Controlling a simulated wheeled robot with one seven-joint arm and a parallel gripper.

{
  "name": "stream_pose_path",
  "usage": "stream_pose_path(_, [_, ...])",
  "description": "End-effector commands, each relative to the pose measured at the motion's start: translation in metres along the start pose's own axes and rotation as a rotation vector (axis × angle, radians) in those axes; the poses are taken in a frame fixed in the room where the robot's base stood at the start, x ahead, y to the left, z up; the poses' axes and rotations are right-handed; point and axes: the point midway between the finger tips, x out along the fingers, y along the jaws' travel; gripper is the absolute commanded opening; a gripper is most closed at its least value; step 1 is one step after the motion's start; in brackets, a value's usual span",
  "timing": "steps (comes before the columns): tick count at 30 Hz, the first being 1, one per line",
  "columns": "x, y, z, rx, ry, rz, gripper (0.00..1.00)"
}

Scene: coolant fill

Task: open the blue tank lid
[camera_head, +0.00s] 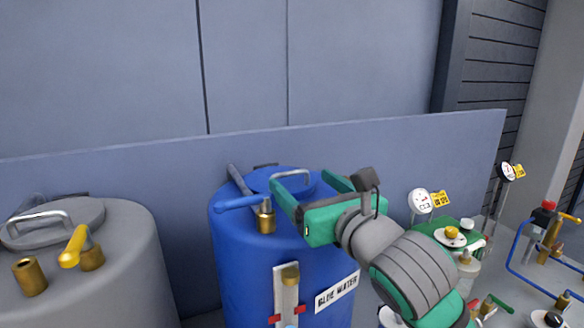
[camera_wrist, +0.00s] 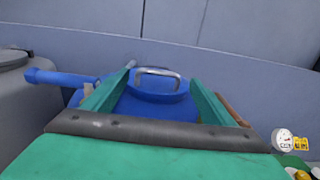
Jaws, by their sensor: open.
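The blue tank (camera_head: 240,255) stands in the middle of the head view with a "BLUE WATER" label on its front. Its blue lid (camera_head: 262,181) lies flat on top and looks closed, with a silver arched handle (camera_head: 292,175). My gripper (camera_head: 305,184) is open and empty over the right front part of the tank top, its green fingers pointing toward the handle. In the wrist view the lid (camera_wrist: 150,112) and handle (camera_wrist: 158,73) show between the two fingers, with the handle beyond them. A blue-levered brass valve (camera_head: 264,216) sits left of my gripper. Contact with the lid cannot be told.
A grey tank (camera_head: 125,245) with a yellow-levered valve (camera_head: 84,250) stands at the left. Gauges (camera_head: 420,201), pipes and valves crowd the right. A low blue-grey panel (camera_head: 400,150) stands behind the tanks. Space above the tanks is clear.

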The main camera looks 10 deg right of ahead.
Motion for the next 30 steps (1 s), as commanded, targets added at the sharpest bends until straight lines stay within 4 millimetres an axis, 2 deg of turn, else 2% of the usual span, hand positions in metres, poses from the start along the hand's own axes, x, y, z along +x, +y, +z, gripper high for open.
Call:
stream_pose_path(5, [0.013, 0.002, -0.005, 0.003, 0.009, 0.003, 0.78])
stream_pose_path(15, [0.071, 0.002, -0.005, 0.003, 0.008, 0.003, 0.78])
stream_pose_path(21, [0.097, 0.002, -0.004, 0.003, 0.007, 0.003, 0.78])
stream_pose_path(30, [0.109, 0.001, -0.005, 0.003, 0.007, 0.002, 0.78])
